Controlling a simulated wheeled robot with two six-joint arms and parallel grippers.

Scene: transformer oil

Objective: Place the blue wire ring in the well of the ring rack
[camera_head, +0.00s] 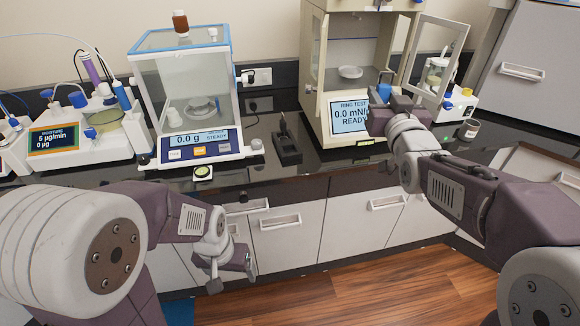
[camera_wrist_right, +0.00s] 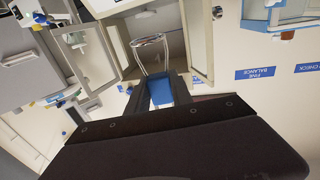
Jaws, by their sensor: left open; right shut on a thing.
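The blue wire ring (camera_wrist_right: 158,91) is in my right gripper in the right wrist view. Its blue grip is between the fingers, and its metal wire and loop stick out beyond them. In the head view my right gripper (camera_head: 388,88) is in front of the ring tester's open chamber; the ring's loop cannot be made out there. A small black stand (camera_head: 288,150) on the counter, left of the tester, looks like the ring rack; its wells are too small to make out. My left gripper (camera_head: 232,280) is open and empty, low in front of the cabinet drawers.
A glass-cased balance (camera_head: 190,140) stands left of the black stand. A small jar (camera_head: 468,130) is at right.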

